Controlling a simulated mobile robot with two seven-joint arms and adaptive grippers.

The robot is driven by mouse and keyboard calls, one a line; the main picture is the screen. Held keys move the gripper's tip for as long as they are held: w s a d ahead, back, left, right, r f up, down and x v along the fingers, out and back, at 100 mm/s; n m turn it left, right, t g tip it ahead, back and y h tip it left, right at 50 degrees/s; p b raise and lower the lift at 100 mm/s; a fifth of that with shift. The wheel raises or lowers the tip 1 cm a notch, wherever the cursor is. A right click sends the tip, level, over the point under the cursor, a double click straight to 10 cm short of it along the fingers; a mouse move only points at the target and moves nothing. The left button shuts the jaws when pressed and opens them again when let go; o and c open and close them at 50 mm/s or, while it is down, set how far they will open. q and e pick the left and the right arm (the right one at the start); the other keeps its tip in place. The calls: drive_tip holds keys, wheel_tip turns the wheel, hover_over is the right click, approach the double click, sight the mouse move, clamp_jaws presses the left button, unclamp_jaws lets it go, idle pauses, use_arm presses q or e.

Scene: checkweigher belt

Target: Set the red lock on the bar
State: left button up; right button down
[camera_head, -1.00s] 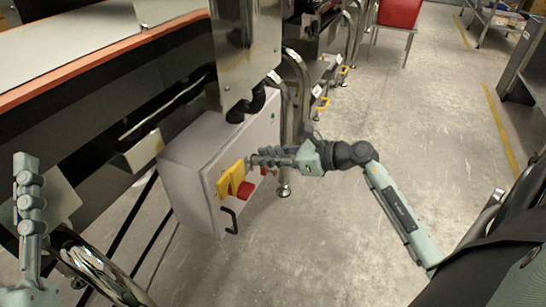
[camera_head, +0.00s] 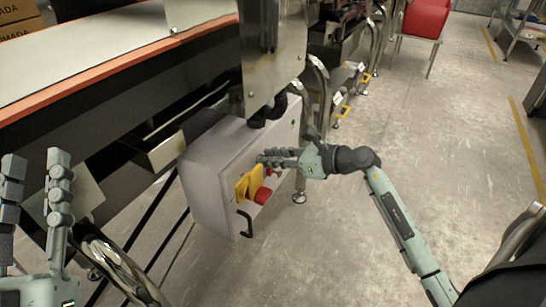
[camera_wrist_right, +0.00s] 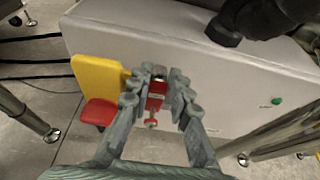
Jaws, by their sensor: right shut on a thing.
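The red lock (camera_wrist_right: 156,90) is between the fingertips of my right gripper (camera_wrist_right: 155,85) in the right wrist view. The gripper is shut on it, in front of the grey box's face. A yellow plate (camera_wrist_right: 98,75) with a red handle (camera_wrist_right: 100,112) is just left of the lock there. In the head view my right gripper (camera_head: 263,158) is at the upper edge of the yellow plate (camera_head: 243,187), above the red handle (camera_head: 263,195). The fingers mostly hide the lock there. I cannot tell whether lock and plate touch, or which part is the bar. My left gripper (camera_head: 36,165) is open and empty at the far left.
The grey box (camera_head: 207,180) has a black pull handle (camera_head: 243,222) and a green button (camera_wrist_right: 277,101). A steel housing and black hoses (camera_head: 268,110) are above it. The belt (camera_head: 100,60) runs at the upper left.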

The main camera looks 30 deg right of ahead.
sight(280, 172)
drive_tip(key=shift+f, duration=0.15)
drive_tip(key=shift+f+b, duration=1.8)
drive_tip(key=shift+f, duration=0.45)
drive_tip(key=c, duration=1.3)
unclamp_jaws()
drive_tip(key=v, duration=1.2)
drive_tip(key=shift+r, duration=0.1)
drive_tip(key=shift+d, duration=0.1)
